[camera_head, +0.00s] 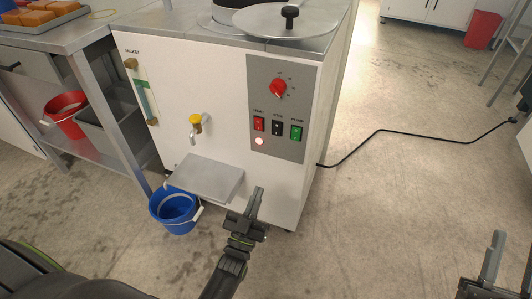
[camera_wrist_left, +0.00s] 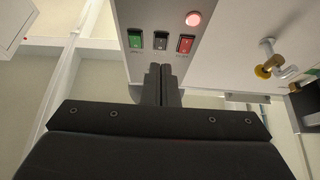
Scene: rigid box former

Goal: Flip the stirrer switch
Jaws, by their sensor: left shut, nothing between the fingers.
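The stirrer switch (camera_head: 277,128) is the black middle rocker on the grey control panel of the white machine. It sits between the red switch (camera_head: 259,124) and the green switch (camera_head: 296,133). My left gripper (camera_head: 257,191) is shut and empty, in front of the machine and below the panel in the head view. In the left wrist view, the panel appears turned over, with the black switch (camera_wrist_left: 160,40) just beyond the shut fingertips (camera_wrist_left: 161,68); a gap shows between them. My right gripper (camera_head: 511,252) is at the lower right edge, fingers apart, away from the machine.
A red knob (camera_head: 278,89) sits above the switches and a lit round lamp (camera_head: 259,141) below. A tap (camera_head: 196,123) and metal shelf (camera_head: 204,180) project left of my left gripper. A blue bucket (camera_head: 175,210) stands below. A black cable (camera_head: 400,131) crosses the floor.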

